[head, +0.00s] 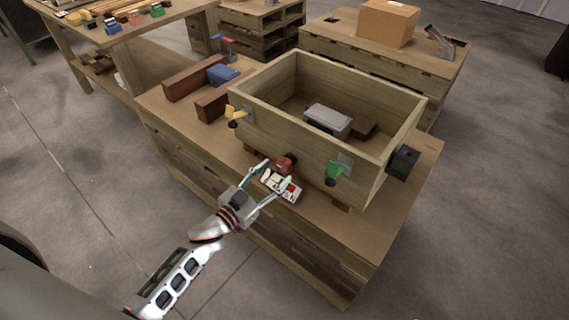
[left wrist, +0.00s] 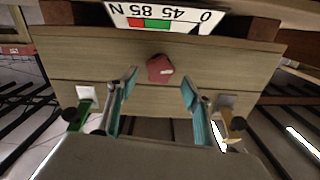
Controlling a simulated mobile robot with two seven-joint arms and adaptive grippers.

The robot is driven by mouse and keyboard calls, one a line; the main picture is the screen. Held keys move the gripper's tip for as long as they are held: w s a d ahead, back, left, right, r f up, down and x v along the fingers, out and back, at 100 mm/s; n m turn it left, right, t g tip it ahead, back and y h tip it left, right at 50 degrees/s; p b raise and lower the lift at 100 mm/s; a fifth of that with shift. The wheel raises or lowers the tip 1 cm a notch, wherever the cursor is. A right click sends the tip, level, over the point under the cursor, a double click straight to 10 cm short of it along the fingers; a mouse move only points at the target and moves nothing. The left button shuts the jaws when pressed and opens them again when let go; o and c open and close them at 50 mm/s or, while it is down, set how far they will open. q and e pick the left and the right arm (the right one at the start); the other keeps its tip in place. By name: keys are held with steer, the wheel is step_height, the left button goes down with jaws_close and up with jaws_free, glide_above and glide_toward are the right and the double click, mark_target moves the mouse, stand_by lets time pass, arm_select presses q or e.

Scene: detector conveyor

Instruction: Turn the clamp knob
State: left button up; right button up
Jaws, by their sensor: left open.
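The red clamp knob (head: 287,162) sits on the front wall of an open wooden box (head: 270,131). In the left wrist view the knob (left wrist: 160,68) appears as a small red faceted shape on the wooden board. A white scale plate (head: 281,186) with numbers and red and green bands lies below the knob; it also shows at the top of the left wrist view (left wrist: 165,17). My left gripper (head: 277,174) is open in front of the knob. In the left wrist view its fingers (left wrist: 159,82) stand apart, one to each side of the knob, with gaps visible. My right gripper is out of view.
The box stands on a wooden bench (head: 160,107) and holds a grey block (head: 328,120). A green piece (head: 335,172) and a yellow piece (head: 236,113) stick out from its front wall. A black block (head: 403,162) is on its right side. The floor in front is clear.

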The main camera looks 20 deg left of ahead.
mark_target(282, 167)
arm_select(q)
steer(key=x, duration=0.4)
steer(key=shift+f, duration=0.1)
steer(key=shift+w+d+b, duration=0.25)
steer(key=shift+w+b, duration=0.05)
steer(key=shift+w, duration=0.35)
steer(key=c, duration=1.1)
